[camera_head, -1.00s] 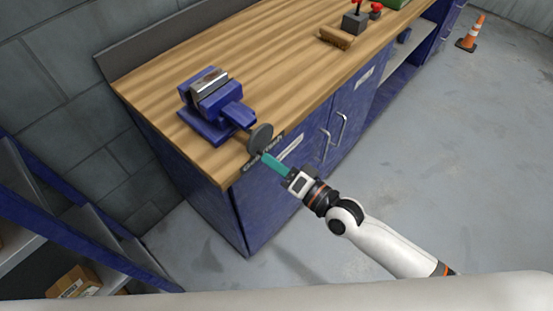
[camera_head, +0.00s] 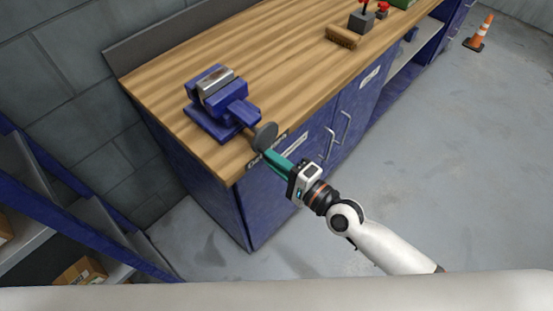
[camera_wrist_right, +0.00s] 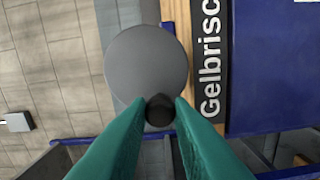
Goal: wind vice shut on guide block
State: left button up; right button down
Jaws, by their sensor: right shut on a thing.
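The blue vice (camera_head: 232,109) stands on the near left corner of the workbench. A light metal piece (camera_head: 216,84) shows between its jaws; I cannot tell whether it is the guide block or jaw facing. The vice's round grey handwheel (camera_head: 265,136) faces out past the bench's front edge and fills the upper middle of the right wrist view (camera_wrist_right: 147,62). My right gripper (camera_head: 268,156) has teal fingers shut on the wheel's dark crank knob (camera_wrist_right: 159,111), at the wheel's lower rim. My left gripper is out of view.
The wooden bench top (camera_head: 285,75) is mostly clear. A brush (camera_head: 341,37) and a red-handled item (camera_head: 362,18) lie farther back. A lettered label (camera_wrist_right: 208,65) runs along the bench edge beside the wheel. Blue shelving (camera_head: 75,215) stands left; an orange cone (camera_head: 480,33) is far right.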

jog(key=shift+r, duration=0.1)
jog(key=m, duration=0.1)
jog(key=r+m, duration=0.1)
jog(key=m, duration=0.1)
jog(key=shift+a+p, duration=0.1)
jog(key=shift+p, duration=0.3)
jog(key=m, duration=0.2)
jog(key=shift+r+m+p, duration=0.3)
jog(key=shift+r, duration=0.05)
jog(key=shift+m, duration=0.6)
jog(key=m, duration=0.1)
jog(key=r+m+p, duration=0.1)
jog(key=shift+w+m, duration=0.1)
jog(key=shift+m, duration=0.7)
